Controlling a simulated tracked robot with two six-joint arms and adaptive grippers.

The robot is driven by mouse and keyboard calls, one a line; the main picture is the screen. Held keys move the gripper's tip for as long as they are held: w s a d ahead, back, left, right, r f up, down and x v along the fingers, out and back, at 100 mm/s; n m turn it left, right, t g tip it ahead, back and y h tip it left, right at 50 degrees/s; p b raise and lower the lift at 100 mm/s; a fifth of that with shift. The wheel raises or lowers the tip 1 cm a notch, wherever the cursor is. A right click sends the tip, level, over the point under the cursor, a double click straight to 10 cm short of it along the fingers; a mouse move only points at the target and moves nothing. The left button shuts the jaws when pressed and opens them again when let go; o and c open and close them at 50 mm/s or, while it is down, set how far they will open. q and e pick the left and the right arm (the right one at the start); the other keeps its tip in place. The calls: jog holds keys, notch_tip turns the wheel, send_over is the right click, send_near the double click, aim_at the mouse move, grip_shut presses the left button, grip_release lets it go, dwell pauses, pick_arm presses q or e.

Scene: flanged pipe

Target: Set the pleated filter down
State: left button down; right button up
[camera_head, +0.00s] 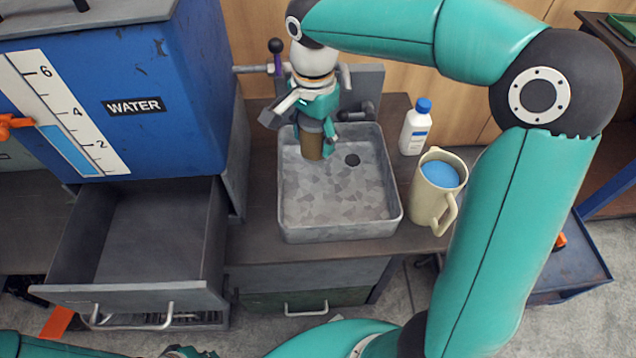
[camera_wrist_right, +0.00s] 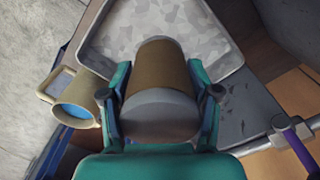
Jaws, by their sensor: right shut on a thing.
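The pleated filter (camera_head: 312,146) is a brown cylinder with a grey end cap, seen better in the right wrist view (camera_wrist_right: 160,72). My right gripper (camera_head: 318,118) is shut on it, one finger on each side, and holds it roughly upright. The filter is over the back part of the grey metal sink (camera_head: 340,232), which also shows in the wrist view (camera_wrist_right: 100,45). I cannot tell whether its lower end touches the sink floor. My left gripper's jaws do not show; only bits of teal arm show at the bottom edge.
Right of the sink stand a beige jug (camera_head: 428,205) with blue contents and a white bottle (camera_head: 415,130) with a blue cap. A tap pipe with a purple-handled valve (camera_head: 277,62) is behind. Left are a blue WATER tank (camera_head: 165,80) and an open empty drawer (camera_head: 130,297).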

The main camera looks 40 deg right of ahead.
notch_tip(320, 180, down, 19)
jog(key=b, duration=0.3)
jog(key=shift+f, duration=0.15)
jog(key=o, duration=1.3)
notch_tip(320, 180, up, 12)
jog(key=p, duration=0.1)
jog(key=shift+p, duration=0.4)
